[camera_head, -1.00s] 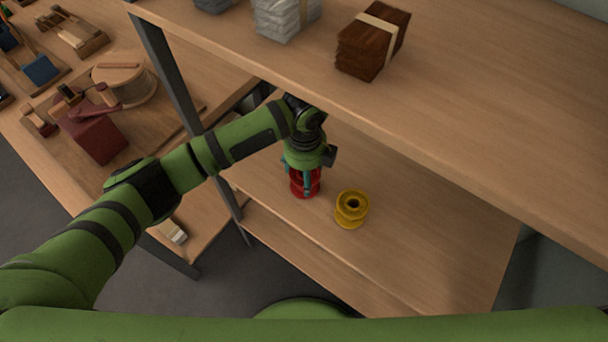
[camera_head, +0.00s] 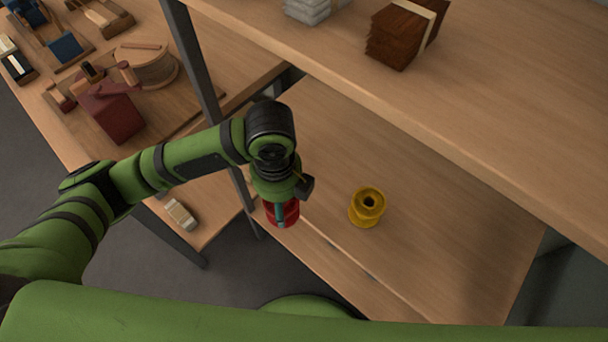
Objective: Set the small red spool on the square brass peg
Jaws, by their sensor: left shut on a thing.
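The small red spool (camera_head: 289,214) is at the end of my left arm, near the front edge of the lower shelf. My left gripper (camera_head: 280,212) is shut on it from above, and the gripper and wrist hide part of it. The spool looks roughly upright and seems raised near the shelf's edge. I cannot make out the square brass peg in this view. My right gripper is not in view.
A yellow spool (camera_head: 367,207) stands on the lower shelf (camera_head: 440,240). The upper shelf (camera_head: 500,90) overhangs it and carries a brown bristle bundle (camera_head: 391,42). A dark post (camera_head: 200,75) stands beside my left arm. The workbench at left holds a dark red block (camera_head: 112,116) and a round wooden drum (camera_head: 146,66).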

